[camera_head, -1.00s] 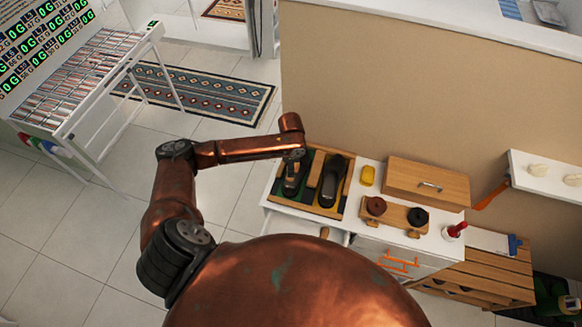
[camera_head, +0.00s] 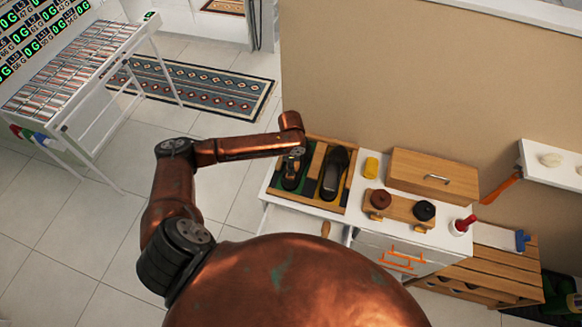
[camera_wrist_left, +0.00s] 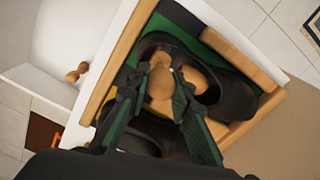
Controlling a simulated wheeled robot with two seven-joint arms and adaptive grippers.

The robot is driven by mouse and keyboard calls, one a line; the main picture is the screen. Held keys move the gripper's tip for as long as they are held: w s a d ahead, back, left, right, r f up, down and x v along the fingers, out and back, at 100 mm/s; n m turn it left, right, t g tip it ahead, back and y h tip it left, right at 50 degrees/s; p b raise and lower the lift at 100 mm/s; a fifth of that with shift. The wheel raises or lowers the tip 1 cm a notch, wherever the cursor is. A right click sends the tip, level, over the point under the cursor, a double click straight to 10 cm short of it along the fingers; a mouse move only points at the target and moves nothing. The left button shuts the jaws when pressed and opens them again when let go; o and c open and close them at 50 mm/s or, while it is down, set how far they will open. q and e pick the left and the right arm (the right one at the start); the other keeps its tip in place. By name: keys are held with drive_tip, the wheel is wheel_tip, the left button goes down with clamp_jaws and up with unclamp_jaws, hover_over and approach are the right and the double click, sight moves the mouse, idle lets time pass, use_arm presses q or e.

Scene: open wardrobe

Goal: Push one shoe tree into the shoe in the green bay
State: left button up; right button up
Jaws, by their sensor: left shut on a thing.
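The wooden tray (camera_head: 350,190) holds a dark shoe in the green bay (camera_head: 282,181) at its left and another dark shoe (camera_head: 335,172) in the yellow bay. My left gripper (camera_head: 292,164) is over the green bay. In the left wrist view, my left gripper (camera_wrist_left: 160,98) is shut on a wooden shoe tree (camera_wrist_left: 160,78) at the opening of the dark shoe (camera_wrist_left: 232,97). Another rounded wooden part (camera_wrist_left: 194,78) shows inside the shoe opening; how deep it sits is hidden. My right gripper is not in view.
On the white cabinet right of the tray are a yellow block (camera_head: 371,167), a wooden box (camera_head: 432,178), a brown round piece (camera_head: 381,199) and a black one (camera_head: 424,210). A wooden knob (camera_head: 325,229) is in front of the tray. A tan wall (camera_head: 420,90) stands behind.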

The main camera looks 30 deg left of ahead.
use_arm(q)
drive_tip(key=shift+f+b, duration=1.35)
drive_tip(key=shift+f, duration=0.05)
drive_tip(key=shift+w+a, duration=0.15)
drive_tip(key=shift+w, duration=0.55)
drive_tip(key=shift+w+a, duration=0.15)
drive_tip(key=shift+w, duration=0.5)
drive_tip(key=shift+w+a, duration=0.15)
drive_tip(key=shift+w, duration=0.5)
drive_tip(key=o, duration=1.1)
drive_tip(key=shift+c, duration=0.2)
